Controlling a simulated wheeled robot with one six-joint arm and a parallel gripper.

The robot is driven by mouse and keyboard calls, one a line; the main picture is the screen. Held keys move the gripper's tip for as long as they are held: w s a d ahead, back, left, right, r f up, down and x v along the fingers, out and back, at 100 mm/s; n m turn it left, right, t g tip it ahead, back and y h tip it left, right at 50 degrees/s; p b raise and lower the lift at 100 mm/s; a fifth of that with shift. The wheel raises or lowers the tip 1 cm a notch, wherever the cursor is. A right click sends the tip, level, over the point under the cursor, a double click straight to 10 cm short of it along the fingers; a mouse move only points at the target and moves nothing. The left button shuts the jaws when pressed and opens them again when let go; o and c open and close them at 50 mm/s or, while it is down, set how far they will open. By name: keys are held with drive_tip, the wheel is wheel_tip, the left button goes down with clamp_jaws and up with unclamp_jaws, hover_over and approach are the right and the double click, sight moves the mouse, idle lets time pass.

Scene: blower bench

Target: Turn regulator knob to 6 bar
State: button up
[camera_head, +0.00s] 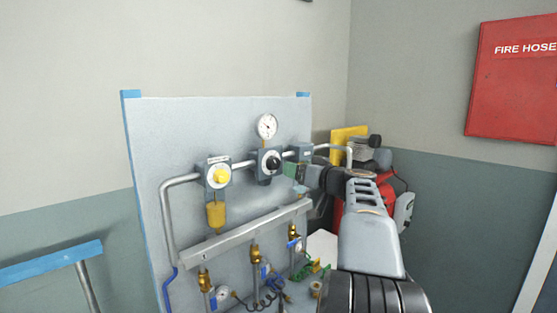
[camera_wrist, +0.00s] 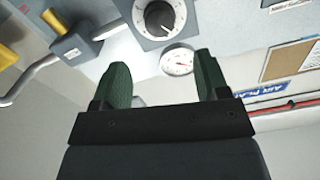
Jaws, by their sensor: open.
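The regulator knob (camera_head: 272,162) is black, on a grey block on the panel. In the wrist view the knob (camera_wrist: 159,17) is a black dial with a pale mark on a light ring, near the top edge. A round white gauge (camera_head: 267,126) stands above the regulator; its red needle shows in the wrist view (camera_wrist: 178,60), but its reading is too small to tell. My gripper (camera_wrist: 163,78) is open, with green fingertips spread apart and nothing between them. In the head view its fingers are just right of the knob, partly hidden and apart from it.
A yellow round knob (camera_head: 220,174) on a grey block sits left of the regulator. A grey box (camera_head: 302,152) is on the pipe to the right. A metal rail (camera_head: 240,235) with several brass valves runs below. A red fire hose box (camera_head: 512,80) hangs on the right wall.

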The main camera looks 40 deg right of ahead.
sight(276, 164)
drive_tip(key=w+p, duration=0.1)
drive_tip(key=w, duration=0.1)
drive_tip(key=w+p, duration=0.1)
drive_tip(key=w, duration=0.2)
drive_tip(key=w+a+p, duration=0.1)
drive_tip(key=w, duration=0.2)
drive_tip(key=shift+w+a, duration=0.1)
drive_tip(key=shift+w, duration=0.15)
drive_tip(key=shift+c, duration=0.3)
drive_tip(key=c, duration=0.9)
drive_tip(key=shift+o, duration=0.2)
drive_tip(key=shift+f, duration=0.1)
